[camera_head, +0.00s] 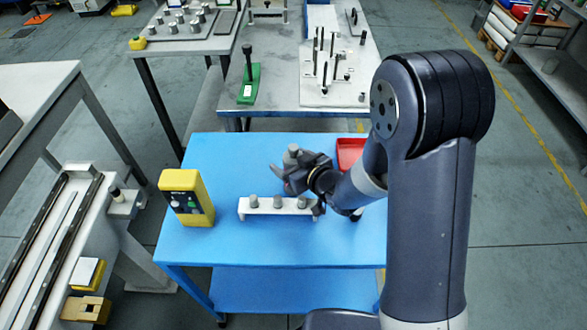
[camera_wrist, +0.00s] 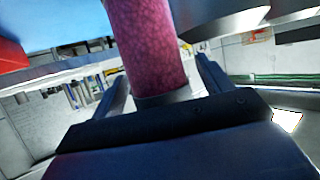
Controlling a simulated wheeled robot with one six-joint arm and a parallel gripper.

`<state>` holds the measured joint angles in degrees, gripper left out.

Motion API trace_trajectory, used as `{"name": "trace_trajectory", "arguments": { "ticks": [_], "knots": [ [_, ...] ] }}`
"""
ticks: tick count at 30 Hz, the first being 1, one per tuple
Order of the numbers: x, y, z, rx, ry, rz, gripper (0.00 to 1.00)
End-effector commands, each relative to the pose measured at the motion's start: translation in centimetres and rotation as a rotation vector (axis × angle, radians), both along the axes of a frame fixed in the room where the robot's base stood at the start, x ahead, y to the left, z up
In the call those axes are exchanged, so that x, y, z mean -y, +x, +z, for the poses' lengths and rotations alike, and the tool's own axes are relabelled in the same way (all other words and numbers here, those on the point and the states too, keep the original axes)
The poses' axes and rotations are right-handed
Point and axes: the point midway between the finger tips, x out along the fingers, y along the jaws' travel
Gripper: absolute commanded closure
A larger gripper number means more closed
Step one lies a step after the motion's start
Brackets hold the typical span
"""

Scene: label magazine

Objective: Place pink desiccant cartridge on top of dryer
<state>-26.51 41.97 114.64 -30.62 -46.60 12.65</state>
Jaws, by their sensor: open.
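In the wrist view, the pink cartridge (camera_wrist: 148,45) is a mottled pink cylinder with a grey band at its near end. It lies between the two fingers of my gripper (camera_wrist: 163,75), which are apart, with gaps showing beside it. In the head view, my gripper (camera_head: 284,172) is over the blue table, pointing left, and a grey cylinder end (camera_head: 292,151) shows at its fingers; the pink surface is not visible there. A yellow box with a dark front panel (camera_head: 180,183) stands upright on the table's left side; I cannot tell if it is the dryer.
A white rack (camera_head: 265,211) with several grey cylinders stands just in front of my gripper. A red tray (camera_head: 350,150) lies behind my arm. The blue table (camera_head: 240,247) is clear at its front. A grey bench with a green stand (camera_head: 249,85) is behind.

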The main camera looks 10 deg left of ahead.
Motion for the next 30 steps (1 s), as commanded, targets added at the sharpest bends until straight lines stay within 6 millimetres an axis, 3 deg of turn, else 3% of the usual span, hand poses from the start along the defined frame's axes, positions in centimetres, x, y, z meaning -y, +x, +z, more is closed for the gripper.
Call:
{"name": "trace_trajectory", "arguments": {
  "ticks": [12, 30],
  "knots": [
    [-0.88, 0.71, -0.51, 0.000, 0.000, -0.001, 0.25],
    [-0.86, 0.70, -0.49, 0.000, 0.000, -0.001, 0.75]
  ]
}}
